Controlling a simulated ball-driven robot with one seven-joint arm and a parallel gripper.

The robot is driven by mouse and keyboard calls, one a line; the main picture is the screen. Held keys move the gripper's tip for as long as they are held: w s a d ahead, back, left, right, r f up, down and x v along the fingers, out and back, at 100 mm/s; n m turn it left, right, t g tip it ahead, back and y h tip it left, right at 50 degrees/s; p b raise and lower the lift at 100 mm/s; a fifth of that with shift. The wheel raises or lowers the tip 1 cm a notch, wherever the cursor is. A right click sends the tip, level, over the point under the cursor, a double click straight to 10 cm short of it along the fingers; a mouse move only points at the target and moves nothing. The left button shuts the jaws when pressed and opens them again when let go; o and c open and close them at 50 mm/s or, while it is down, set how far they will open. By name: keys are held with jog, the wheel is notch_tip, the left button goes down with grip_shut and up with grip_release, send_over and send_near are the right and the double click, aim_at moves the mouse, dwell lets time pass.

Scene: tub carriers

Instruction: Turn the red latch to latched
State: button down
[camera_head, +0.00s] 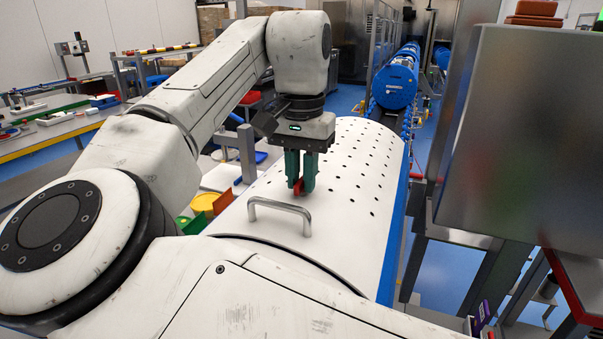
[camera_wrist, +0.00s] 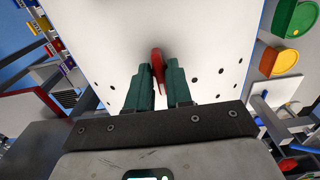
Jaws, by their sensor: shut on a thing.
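The red latch (camera_head: 298,187) is a small red piece on the curved white perforated cover (camera_head: 345,165). It also shows in the wrist view (camera_wrist: 157,63), standing between the two fingers. My gripper (camera_head: 300,188) has green fingers and points down at the cover. In the wrist view my gripper (camera_wrist: 160,75) is shut on the red latch, with a finger on each side of it. The fingers hide part of the latch, and I cannot tell its turned position from these views. A grey metal handle (camera_head: 280,207) is fixed on the cover, just nearer than the latch.
A large grey metal box (camera_head: 530,130) stands close on the right. Blue drums (camera_head: 395,85) line a conveyor at the back. A workbench (camera_head: 45,130) with parts is at left. Green, red and yellow bins (camera_head: 205,203) sit low, left of the cover.

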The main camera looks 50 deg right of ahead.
jog(key=shift+r+p, duration=0.1)
jog(key=shift+p, duration=0.2)
jog(key=m+p, duration=0.3)
jog(key=shift+r, duration=0.15)
jog(key=m+p, duration=0.7)
jog(key=m, duration=0.2)
jog(key=shift+m, duration=0.4)
jog(key=shift+f+m+p, duration=0.2)
jog(key=shift+m+p, duration=0.3)
jog(key=shift+m, duration=2)
jog(key=c, duration=1)
grip_release()
